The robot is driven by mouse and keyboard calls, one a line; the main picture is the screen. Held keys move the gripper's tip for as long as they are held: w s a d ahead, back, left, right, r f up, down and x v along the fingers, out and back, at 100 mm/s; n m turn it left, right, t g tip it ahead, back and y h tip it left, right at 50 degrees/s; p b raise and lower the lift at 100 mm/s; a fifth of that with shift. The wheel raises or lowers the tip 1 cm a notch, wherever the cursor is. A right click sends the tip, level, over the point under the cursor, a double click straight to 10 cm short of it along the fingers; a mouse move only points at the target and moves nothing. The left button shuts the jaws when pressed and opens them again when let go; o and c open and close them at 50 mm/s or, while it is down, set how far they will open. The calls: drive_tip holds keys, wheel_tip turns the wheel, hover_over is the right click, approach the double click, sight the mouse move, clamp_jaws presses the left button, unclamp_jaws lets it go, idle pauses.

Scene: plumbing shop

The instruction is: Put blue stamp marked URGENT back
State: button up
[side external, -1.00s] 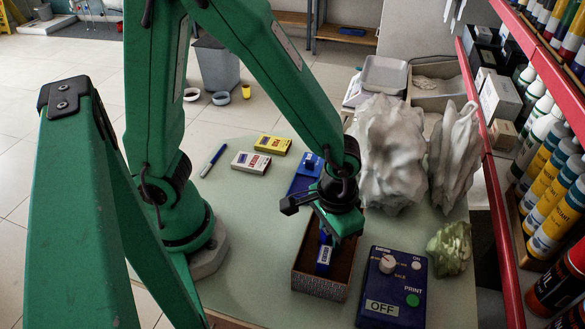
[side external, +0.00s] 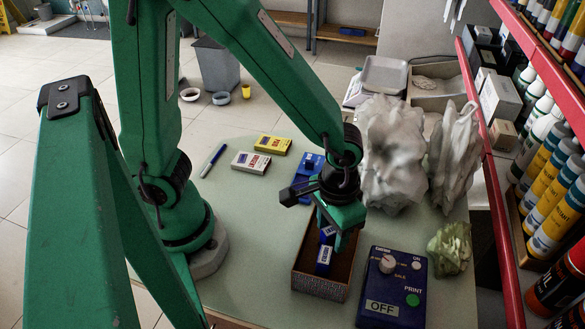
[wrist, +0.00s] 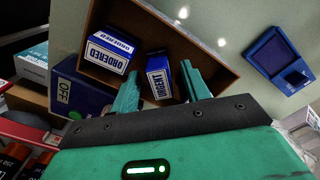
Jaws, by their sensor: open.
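The blue stamp with the white URGENT label (wrist: 158,84) is inside the open brown box (wrist: 212,48), between my fingertips in the wrist view. In the side view a blue stamp (side external: 328,235) shows just below my gripper (side external: 338,236), partly hidden by it, in the box (side external: 320,287). Another blue stamp, labelled ORDERED (wrist: 110,52), lies beside it in the box and also shows nearer the front in the side view (side external: 323,261). My gripper (wrist: 162,72) is open, its fingers apart at the box opening. Whether a finger touches the stamp is unclear.
A dark blue control box (side external: 392,287) marked OFF and PRINT stands right of the box. A blue ink pad (side external: 308,164) lies behind. Yellow (side external: 272,145) and white (side external: 250,162) small boxes and a pen (side external: 213,161) lie left. Wrapped pale lumps (side external: 392,150) stand behind right.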

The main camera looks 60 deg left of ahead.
wheel_tip(320, 180, up, 10)
idle(0.5)
idle(0.5)
drive_tip(key=s+a+r+t, duration=0.1)
drive_tip(key=a+r+t, duration=0.1)
drive_tip(key=a+r, duration=0.2)
drive_tip(key=s+a+r+t, duration=0.2)
drive_tip(key=a+r+t, duration=0.1)
drive_tip(key=a, duration=0.8)
drive_tip(key=shift+a+r+t, duration=0.25)
drive_tip(key=shift+r+t, duration=0.05)
drive_tip(key=shift+r, duration=0.2)
